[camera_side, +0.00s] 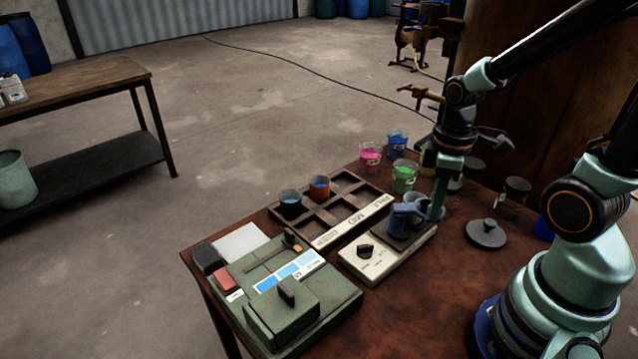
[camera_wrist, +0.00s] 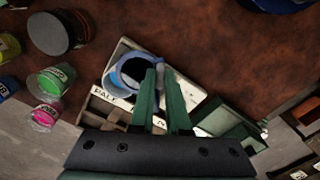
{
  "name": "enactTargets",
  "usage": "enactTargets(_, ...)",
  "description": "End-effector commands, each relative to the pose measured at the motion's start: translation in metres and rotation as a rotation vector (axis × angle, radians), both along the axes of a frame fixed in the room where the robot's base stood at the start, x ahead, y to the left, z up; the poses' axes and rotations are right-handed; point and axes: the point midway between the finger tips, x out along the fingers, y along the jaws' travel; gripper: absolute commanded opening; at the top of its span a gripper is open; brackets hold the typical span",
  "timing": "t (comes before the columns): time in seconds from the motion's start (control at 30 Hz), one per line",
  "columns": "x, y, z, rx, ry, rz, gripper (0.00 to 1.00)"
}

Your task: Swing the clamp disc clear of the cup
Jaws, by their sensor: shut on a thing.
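A blue cup (camera_side: 403,218) stands on the dark top of a white stirrer plate (camera_side: 362,262). In the wrist view the cup (camera_wrist: 116,79) has a dark round inside. My gripper (camera_side: 437,212) is down at the cup's right side. In the wrist view my green fingers (camera_wrist: 168,82) are close about a narrow blue part beside the cup, which looks like its handle; the exact grip is partly hidden. I cannot pick out a clamp disc with certainty. A dark knobbed disc (camera_side: 486,234) lies on the table to the right, apart from the cup.
A green machine (camera_side: 290,300) with a dark knob stands at the front left. A compartment tray (camera_side: 337,222) holds dark and orange cups. Pink (camera_side: 370,154), blue (camera_side: 397,142) and green (camera_side: 404,177) beakers stand behind. Bare table lies right of the plate.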

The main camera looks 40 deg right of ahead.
Motion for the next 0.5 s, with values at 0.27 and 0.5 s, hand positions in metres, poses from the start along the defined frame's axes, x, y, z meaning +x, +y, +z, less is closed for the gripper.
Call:
enactTargets(0.27,0.001,0.001,0.001,0.0,-0.001,-0.009,0.0)
enactTargets(0.5,-0.002,0.011,0.002,-0.001,-0.003,-0.168,0.0)
